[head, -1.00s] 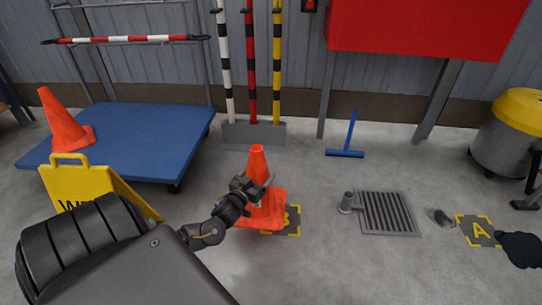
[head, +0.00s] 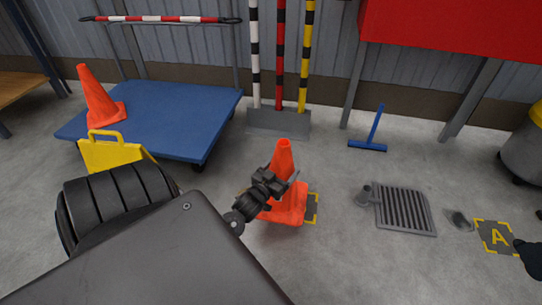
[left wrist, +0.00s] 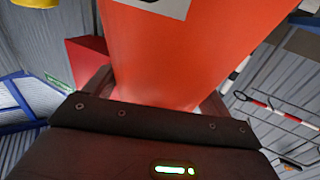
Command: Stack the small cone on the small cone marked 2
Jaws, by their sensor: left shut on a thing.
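An orange cone (head: 284,160) stands out in the middle of the head view, over or on a yellow-marked floor square (head: 312,208). My left gripper (head: 283,184) is shut on this cone, at about mid-height. In the left wrist view the orange cone wall (left wrist: 200,50) fills the space between the fingers, with a pale patch at the top edge whose marking I cannot read. Another orange cone (head: 100,100) stands on the blue platform cart at the left. I see no readable 2 on either cone. My right gripper is not recognisable in view.
The blue cart (head: 165,125) and a yellow wet-floor sign (head: 112,153) lie left. A floor drain (head: 403,210) with a short grey post, a blue squeegee (head: 368,146) and a floor square marked A (head: 496,237) lie right. An unidentified black shape (head: 530,258) is at the right edge.

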